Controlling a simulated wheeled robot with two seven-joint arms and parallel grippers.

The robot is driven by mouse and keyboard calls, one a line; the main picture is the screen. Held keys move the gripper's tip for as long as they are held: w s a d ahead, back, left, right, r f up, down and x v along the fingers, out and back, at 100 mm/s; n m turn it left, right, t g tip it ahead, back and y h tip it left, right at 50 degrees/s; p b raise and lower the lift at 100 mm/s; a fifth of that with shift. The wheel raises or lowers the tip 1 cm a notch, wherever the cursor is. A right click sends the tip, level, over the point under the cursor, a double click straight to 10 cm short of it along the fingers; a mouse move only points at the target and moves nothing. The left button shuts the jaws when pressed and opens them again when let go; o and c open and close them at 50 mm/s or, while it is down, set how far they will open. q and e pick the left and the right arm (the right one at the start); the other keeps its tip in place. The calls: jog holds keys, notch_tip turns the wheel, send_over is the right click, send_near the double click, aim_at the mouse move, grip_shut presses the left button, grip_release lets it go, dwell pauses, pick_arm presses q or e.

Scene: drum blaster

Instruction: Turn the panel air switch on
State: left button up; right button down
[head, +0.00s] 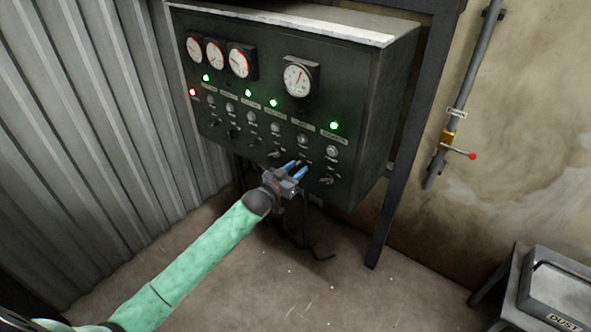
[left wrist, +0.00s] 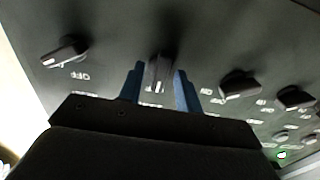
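The dark green control panel (head: 345,88) has a row of black rotary switches along its lower front. My left gripper (head: 295,169) is at this row, at the second switch from the right. In the left wrist view, the two blue fingers (left wrist: 160,88) stand on either side of one black switch knob (left wrist: 158,72), with narrow gaps visible beside it. The knob points nearly straight along the fingers. Its label is too small to read, so I cannot tell which switch is the panel air one. My right gripper is not in view.
The rightmost switch (head: 328,180) is close beside the gripper; it also shows in the left wrist view (left wrist: 64,50). Other knobs (left wrist: 240,84) lie on the other side. Several green lamps (head: 334,125) and one red lamp (head: 193,92) are lit. A pipe valve (head: 458,150) is at right.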

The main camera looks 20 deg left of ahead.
pick_arm(q)
jog(key=shift+c, duration=0.4)
jog(key=c, duration=0.6)
